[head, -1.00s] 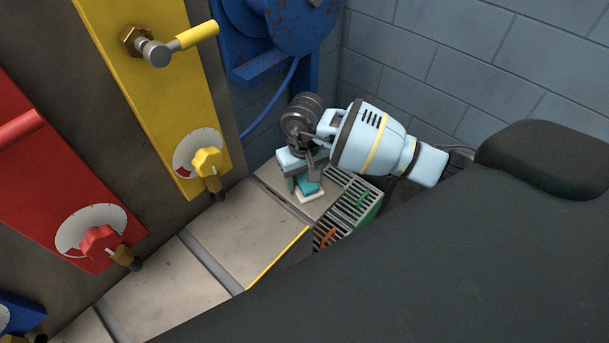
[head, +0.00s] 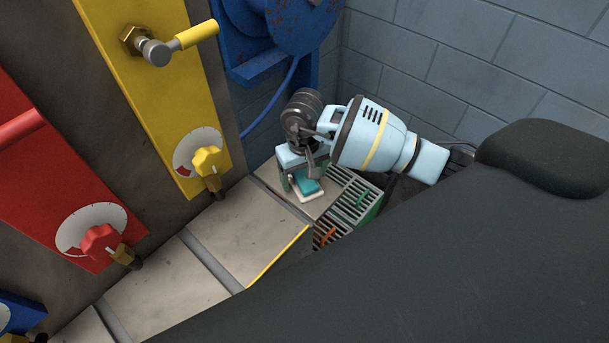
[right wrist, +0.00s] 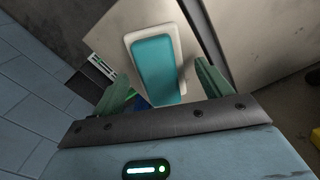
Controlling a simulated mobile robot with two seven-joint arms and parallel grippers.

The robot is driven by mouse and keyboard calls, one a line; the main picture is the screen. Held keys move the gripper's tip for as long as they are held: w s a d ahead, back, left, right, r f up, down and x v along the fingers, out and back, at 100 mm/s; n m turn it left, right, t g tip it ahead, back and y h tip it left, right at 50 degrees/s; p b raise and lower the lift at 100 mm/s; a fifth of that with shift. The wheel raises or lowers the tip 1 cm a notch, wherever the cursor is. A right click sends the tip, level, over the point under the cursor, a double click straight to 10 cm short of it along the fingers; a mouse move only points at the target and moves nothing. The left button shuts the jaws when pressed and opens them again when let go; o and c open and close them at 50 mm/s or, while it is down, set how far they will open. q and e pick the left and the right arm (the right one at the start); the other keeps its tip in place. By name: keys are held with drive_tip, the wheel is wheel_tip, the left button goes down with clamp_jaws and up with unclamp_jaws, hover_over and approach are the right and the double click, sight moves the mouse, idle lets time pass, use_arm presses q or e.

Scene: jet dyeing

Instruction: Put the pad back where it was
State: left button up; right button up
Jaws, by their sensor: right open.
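The teal pad (head: 308,186) lies flat in a shallow white tray (head: 306,199) at the back end of the pale ledge. In the right wrist view the pad (right wrist: 157,70) sits inside the raised white rim, its near end close to the gripper body. My right gripper (head: 298,179) is just above the pad. Its two green fingers are spread apart, one to each side of the pad's near end in the right wrist view, and nothing is held between them. My left gripper is not in view.
Slatted crates (head: 365,195) stand right of the ledge, with green and orange parts. A yellow panel (head: 165,90) with a knob and a red panel (head: 50,170) rise on the left. The ledge (head: 245,230) in front of the tray is bare. A dark surface fills the lower right.

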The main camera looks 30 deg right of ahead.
sight(304, 176)
wheel_tip(304, 176, up, 11)
drive_tip(key=shift+r, duration=0.15)
idle(0.6)
